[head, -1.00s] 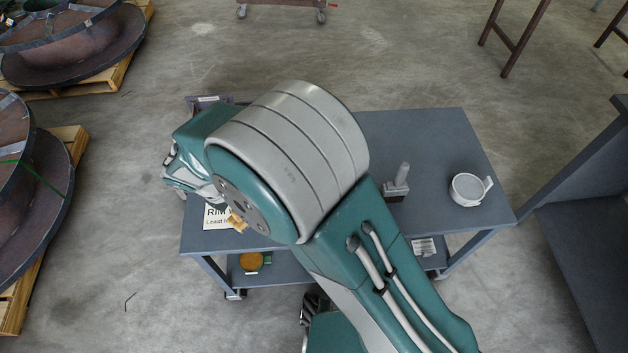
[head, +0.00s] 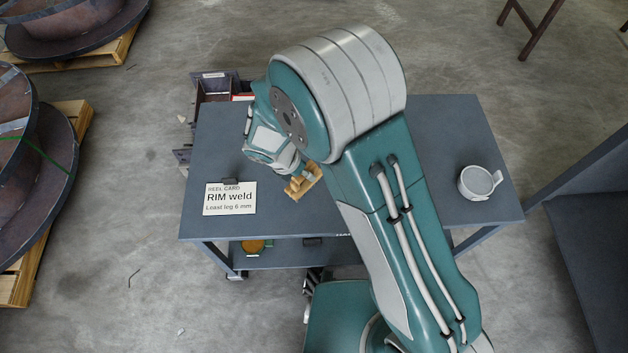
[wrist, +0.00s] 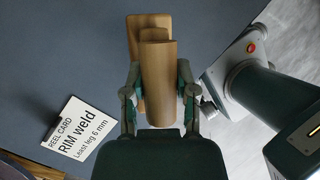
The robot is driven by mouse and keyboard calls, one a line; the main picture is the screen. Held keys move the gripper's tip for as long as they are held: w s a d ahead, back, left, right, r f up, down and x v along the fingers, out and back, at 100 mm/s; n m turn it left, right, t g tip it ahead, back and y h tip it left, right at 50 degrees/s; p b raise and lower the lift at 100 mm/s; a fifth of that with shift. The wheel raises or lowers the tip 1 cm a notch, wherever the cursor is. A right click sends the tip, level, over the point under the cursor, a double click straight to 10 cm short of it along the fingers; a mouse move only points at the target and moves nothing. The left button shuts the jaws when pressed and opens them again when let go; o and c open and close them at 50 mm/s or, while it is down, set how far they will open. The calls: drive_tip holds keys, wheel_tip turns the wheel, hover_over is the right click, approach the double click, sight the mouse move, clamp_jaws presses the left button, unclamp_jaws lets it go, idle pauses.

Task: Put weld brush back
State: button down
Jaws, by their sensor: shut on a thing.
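The weld brush (wrist: 158,85), a tan wooden piece, is between the two fingers of my gripper (wrist: 159,76) in the wrist view. My gripper is shut on it. In the head view the brush (head: 304,181) shows below my wrist, over the left-middle part of the grey cart top (head: 225,140). I cannot tell whether it touches the top. Its bristles are not clearly seen. My arm hides the middle of the cart.
A reel card reading "RIM weld" (head: 230,198) stands at the cart's front left. Dark bins (head: 212,88) hang at its left side. A white cup-like thing (head: 479,182) sits at the right. An orange round thing (head: 253,246) is on the lower shelf.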

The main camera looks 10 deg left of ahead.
drive_tip(key=x, duration=0.3)
drive_tip(key=shift+w+d+r, duration=0.1)
drive_tip(key=shift+d+r, duration=0.05)
drive_tip(key=shift+d, duration=0.05)
drive_tip(key=shift+w+d+f, duration=0.1)
drive_tip(key=shift+d+f, duration=0.05)
drive_tip(key=shift+f, duration=0.75)
drive_tip(key=shift+w+d+f, duration=0.1)
drive_tip(key=shift+d+f, duration=0.05)
drive_tip(key=shift+f, duration=0.8)
drive_tip(key=shift+f, duration=0.1)
drive_tip(key=shift+c, duration=2)
unclamp_jaws()
drive_tip(key=v, duration=1.2)
